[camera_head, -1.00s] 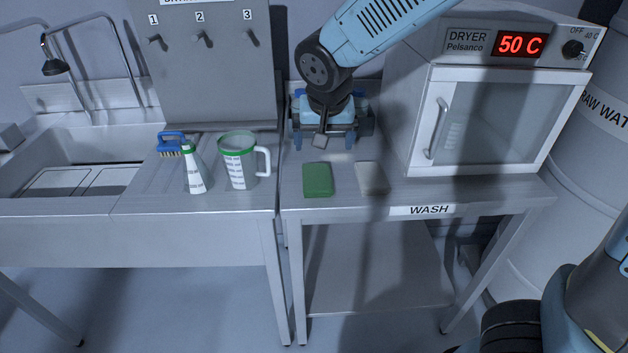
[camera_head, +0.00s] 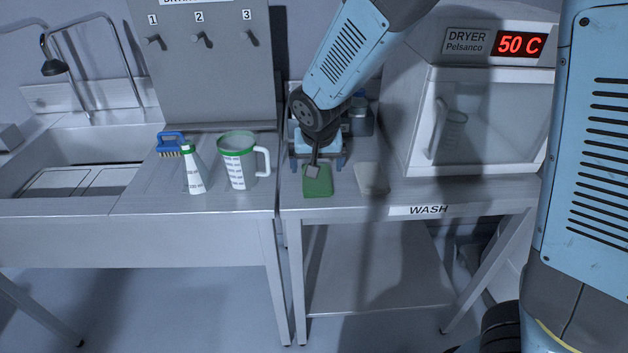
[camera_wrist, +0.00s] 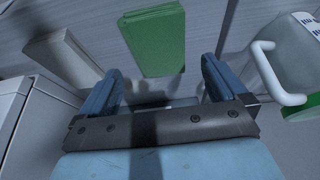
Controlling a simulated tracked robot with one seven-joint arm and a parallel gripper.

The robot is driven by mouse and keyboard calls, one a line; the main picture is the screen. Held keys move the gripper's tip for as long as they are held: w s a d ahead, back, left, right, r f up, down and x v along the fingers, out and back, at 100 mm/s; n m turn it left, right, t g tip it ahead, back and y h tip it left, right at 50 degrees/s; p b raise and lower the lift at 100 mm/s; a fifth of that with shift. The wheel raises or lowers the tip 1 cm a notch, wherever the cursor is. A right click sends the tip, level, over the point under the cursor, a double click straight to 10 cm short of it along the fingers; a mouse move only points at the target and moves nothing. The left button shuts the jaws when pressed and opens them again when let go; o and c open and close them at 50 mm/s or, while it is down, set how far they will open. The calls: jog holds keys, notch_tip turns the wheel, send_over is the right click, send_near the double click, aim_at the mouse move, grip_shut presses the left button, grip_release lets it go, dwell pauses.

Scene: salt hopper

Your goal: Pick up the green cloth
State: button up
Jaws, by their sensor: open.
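The green cloth (camera_head: 317,184) lies folded flat on the steel table marked WASH, near its left edge. My gripper (camera_head: 318,165) is over the table at the cloth's back edge, pointing down, and covers part of the cloth's far side in the head view. In the wrist view the green cloth (camera_wrist: 155,38) lies beyond and between the two blue fingers of my gripper (camera_wrist: 158,85). The fingers are wide apart with nothing between them. The gap in height between fingers and cloth is hard to tell.
A pale folded cloth (camera_head: 371,178) lies just right of the green one. The dryer (camera_head: 480,125) stands to the right. The table front is clear.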

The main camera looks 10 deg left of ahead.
jog(key=shift+x, duration=2.6)
jog(key=shift+s, duration=0.2)
jog(key=shift+c, duration=0.2)
jog(key=c, duration=1.1)
